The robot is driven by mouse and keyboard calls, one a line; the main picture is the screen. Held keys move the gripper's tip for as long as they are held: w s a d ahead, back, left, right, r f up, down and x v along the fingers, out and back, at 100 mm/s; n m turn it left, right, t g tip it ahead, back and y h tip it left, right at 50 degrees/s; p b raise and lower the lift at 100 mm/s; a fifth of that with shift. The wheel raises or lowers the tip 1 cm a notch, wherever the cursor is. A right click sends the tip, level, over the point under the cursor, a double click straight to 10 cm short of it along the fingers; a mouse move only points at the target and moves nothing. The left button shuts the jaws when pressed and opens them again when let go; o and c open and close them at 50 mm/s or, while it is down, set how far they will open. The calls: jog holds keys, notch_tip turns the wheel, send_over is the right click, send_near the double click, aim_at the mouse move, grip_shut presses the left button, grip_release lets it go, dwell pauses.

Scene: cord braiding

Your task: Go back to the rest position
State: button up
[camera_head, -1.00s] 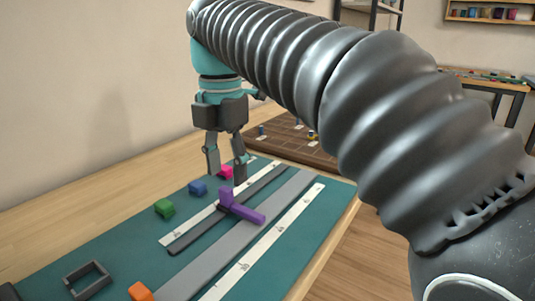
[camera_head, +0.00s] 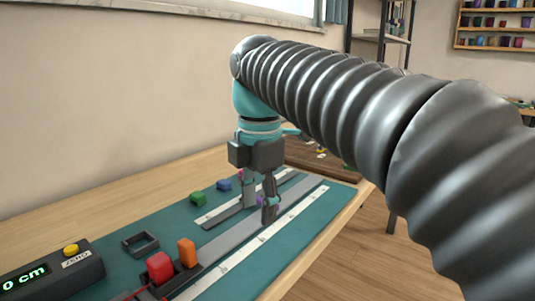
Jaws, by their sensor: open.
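My gripper (camera_head: 259,211) is open and points down over the teal mat (camera_head: 315,212). Its two fingers stand around or just in front of the purple piece (camera_head: 260,201), which is mostly hidden behind them. I cannot tell whether the fingers touch it. My arm reaches in from the right and hides part of the table's far side.
A green block (camera_head: 198,199) and a blue block (camera_head: 224,185) sit left of the gripper. Nearer are a dark square frame (camera_head: 141,244), an orange block (camera_head: 187,252), a red block (camera_head: 160,268) and a display box (camera_head: 50,276). A brown board (camera_head: 310,157) lies behind.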

jog(key=d+f+m, duration=0.1)
jog(key=m, duration=0.1)
jog(key=s+d+f+m, duration=0.1)
jog(key=d+m, duration=0.1)
jog(key=s+d+f+m+t, duration=0.1)
jog(key=d, duration=0.1)
jog(key=shift+d+m, duration=0.15)
jog(key=shift+m, duration=0.25)
jog(key=s+d+f+m+t, duration=0.2)
jog(key=s+d+f+m, duration=0.3)
jog(key=f+m, duration=0.3)
jog(key=s+d+f+m+t, duration=0.2)
jog(key=s+d+f+m, duration=0.3)
jog(key=m, duration=0.6)
notch_tip(320, 180, down, 3)
jog(key=shift+s+d+r+m, duration=0.15)
jog(key=shift+s+d+m, duration=0.15)
jog(key=shift+d, duration=0.75)
